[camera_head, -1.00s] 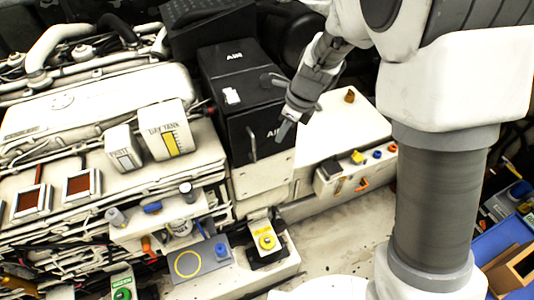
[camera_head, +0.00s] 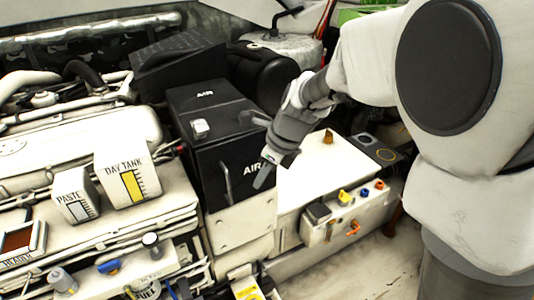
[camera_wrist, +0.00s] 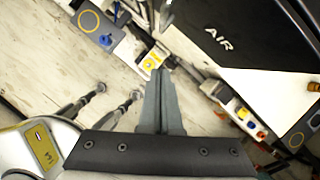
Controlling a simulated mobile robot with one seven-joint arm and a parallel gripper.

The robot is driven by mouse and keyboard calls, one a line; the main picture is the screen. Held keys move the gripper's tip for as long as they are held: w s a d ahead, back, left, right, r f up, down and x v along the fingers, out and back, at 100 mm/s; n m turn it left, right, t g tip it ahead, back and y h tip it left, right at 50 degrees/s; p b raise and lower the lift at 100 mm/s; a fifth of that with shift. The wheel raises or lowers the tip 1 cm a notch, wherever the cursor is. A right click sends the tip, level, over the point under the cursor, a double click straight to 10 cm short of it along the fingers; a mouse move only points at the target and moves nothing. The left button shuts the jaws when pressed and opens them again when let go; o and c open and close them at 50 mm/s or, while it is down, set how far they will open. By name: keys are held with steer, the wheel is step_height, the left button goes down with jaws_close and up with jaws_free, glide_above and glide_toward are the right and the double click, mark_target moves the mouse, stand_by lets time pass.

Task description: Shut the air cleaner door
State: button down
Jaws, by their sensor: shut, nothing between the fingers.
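The air cleaner is a black box (camera_head: 205,98) marked AIR, standing in the middle of the head view. Its front door (camera_head: 234,190) is a black panel with an AIR label and an upright bar handle (camera_head: 226,182). The door looks close to flush with the box; I cannot tell if a gap is left. My gripper (camera_head: 260,183) is shut and empty, pointing down at the door's right part, by the label. I cannot tell whether it touches. In the wrist view the fingers (camera_wrist: 161,75) are together, left of a black AIR panel (camera_wrist: 245,35).
A white cabinet (camera_head: 325,170) with small coloured fittings stands right of the box. A strip of pale floor (camera_head: 350,268) is clear in front.

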steer(key=w+a+f, duration=0.2)
steer(key=a+f, duration=0.3)
steer(key=shift+a+b, duration=0.4)
steer(key=shift+b, duration=0.05)
steer(key=shift+w+a, duration=0.1)
steer(key=shift+w+a+f+p, duration=0.15)
steer(key=shift+a+p, duration=0.35)
steer(key=shift+p, duration=0.6)
steer(key=shift+d, duration=0.1)
